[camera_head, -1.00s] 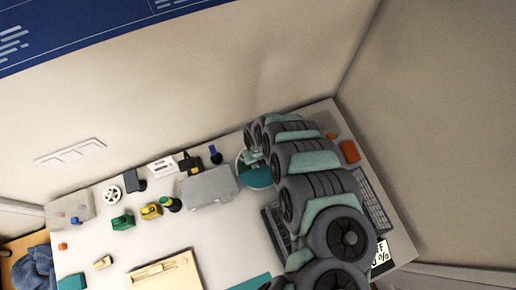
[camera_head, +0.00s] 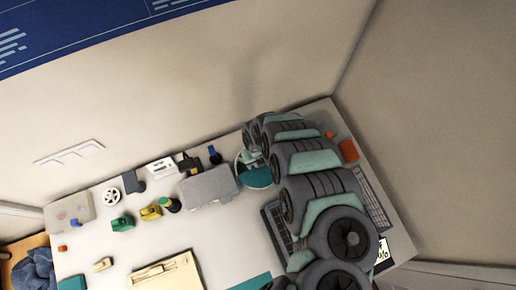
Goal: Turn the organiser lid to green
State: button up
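The organiser looks like a round, pale-rimmed dish with a teal area (camera_head: 257,178), at the back of the table just left of my arm. A pale part shows along its left side. My gripper (camera_head: 252,157) is at the organiser's upper part, low over it or touching it; I cannot tell which. Its fingers are too small and too covered by my arm to tell whether they are open or shut. My arm hides the organiser's right side. No clearly green sector can be made out on the lid.
A grey case (camera_head: 209,187) stands close left of the organiser. Green (camera_head: 122,222) and yellow (camera_head: 150,212) parts lie further left, with a clear box (camera_head: 80,208) beyond. A dark keyboard-like object (camera_head: 277,225) and an orange block (camera_head: 348,150) flank my arm. The table's middle is mostly clear.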

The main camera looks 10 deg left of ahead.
notch_tip(320, 180, up, 10)
jog(key=p, duration=0.7)
